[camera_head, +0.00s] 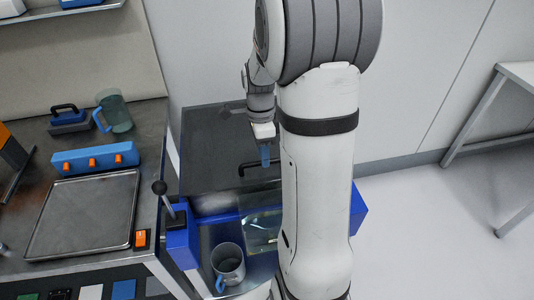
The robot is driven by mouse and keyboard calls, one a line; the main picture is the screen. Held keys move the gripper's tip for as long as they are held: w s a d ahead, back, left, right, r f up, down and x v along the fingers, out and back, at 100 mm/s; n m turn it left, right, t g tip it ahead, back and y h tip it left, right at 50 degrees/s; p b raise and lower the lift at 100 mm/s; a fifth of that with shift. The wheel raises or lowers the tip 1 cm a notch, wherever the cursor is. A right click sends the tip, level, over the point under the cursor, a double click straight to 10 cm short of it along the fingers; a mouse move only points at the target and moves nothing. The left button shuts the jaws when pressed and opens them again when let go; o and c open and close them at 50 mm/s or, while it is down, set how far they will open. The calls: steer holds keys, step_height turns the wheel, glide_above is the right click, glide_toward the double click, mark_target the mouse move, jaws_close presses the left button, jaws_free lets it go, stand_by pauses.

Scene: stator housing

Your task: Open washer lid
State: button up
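The washer is a blue-framed unit (183,240) right of the workbench. Its dark grey flat top panel (212,140), apparently the lid, has a small dark handle (246,168) near its front edge. My gripper (265,157) points down over the right part of this panel, with its blue fingertips close to the handle. I cannot tell whether they touch it, or whether the fingers are open or shut. My arm hides the panel's right side and part of the washer's front.
A grey mug with a blue handle (228,265) stands in front, near a clear pane (262,230). A lever with a black knob (160,188) rises at the washer's left. The workbench holds a metal tray (85,215), a blue block with orange knobs (95,158) and a greenish jug (116,113).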

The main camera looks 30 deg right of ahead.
steer(key=shift+s+f, duration=0.1)
steer(key=shift+f, duration=0.5)
steer(key=shift+c, duration=0.2)
jaws_close()
